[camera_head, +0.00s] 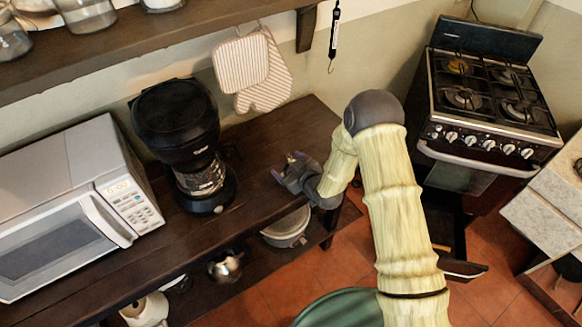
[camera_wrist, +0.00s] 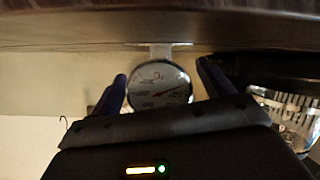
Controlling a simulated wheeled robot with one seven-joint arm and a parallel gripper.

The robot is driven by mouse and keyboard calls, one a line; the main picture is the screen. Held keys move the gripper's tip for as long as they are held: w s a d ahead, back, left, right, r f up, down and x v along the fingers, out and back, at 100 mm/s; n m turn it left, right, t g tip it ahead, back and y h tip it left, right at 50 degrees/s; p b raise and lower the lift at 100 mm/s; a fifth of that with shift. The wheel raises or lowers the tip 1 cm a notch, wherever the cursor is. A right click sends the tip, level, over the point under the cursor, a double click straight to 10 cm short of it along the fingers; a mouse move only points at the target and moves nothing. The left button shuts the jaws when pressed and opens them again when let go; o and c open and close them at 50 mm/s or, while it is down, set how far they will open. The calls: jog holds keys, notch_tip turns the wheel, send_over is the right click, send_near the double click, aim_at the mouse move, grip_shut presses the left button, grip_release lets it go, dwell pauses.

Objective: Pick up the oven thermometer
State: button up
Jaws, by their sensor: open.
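My gripper (camera_wrist: 161,71) is open, with one finger on each side of the dial. I cannot tell whether either finger touches it. In the head view my gripper (camera_head: 287,167) is low over the right part of the wooden counter. I cannot make out the thermometer in the head view; my gripper may hide it.
A black coffee maker (camera_head: 177,125) stands left of my gripper, and a microwave (camera_head: 75,195) farther left. Striped oven mitts (camera_head: 252,68) and a hooked black device (camera_head: 335,35) hang at the wall shelf (camera_head: 130,35). A stove (camera_head: 490,95) stands right. A pot (camera_head: 287,228) sits below the counter (camera_head: 255,195).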

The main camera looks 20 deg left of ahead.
jog(key=shift+c, duration=0.2)
jog(key=c, duration=1)
jog(key=shift+r, duration=0.15)
jog(key=shift+c, duration=0.2)
notch_tip(320, 180, up, 10)
jog(key=shift+f+b, duration=0.1)
jog(key=shift+b, duration=0.9)
